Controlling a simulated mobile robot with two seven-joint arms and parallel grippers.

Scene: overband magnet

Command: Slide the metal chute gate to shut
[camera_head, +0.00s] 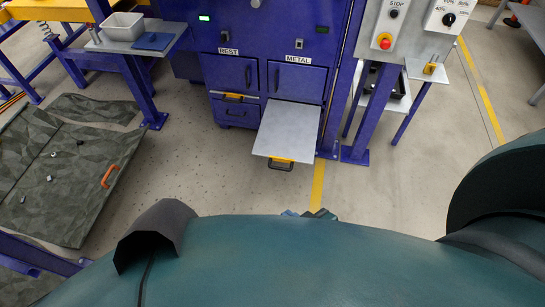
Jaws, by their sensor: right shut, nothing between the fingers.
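The metal chute gate (289,132) is a pale grey flat plate under the door labelled METAL. It sticks well out of the blue cabinet toward me, with a black and yellow handle (281,163) on its front edge. A small blue-grey bit past the edge of my teal body looks like part of my right gripper (315,214). It is shut and empty, below the handle in the picture and apart from it. Most of it is hidden by my body. My left gripper is not in view.
The REST gate (233,97) beside it sits close in to the blue cabinet. A control panel (388,25) with a red button stands right of the cabinet. A dark mat (95,180) lies at left. The floor before the gate is clear.

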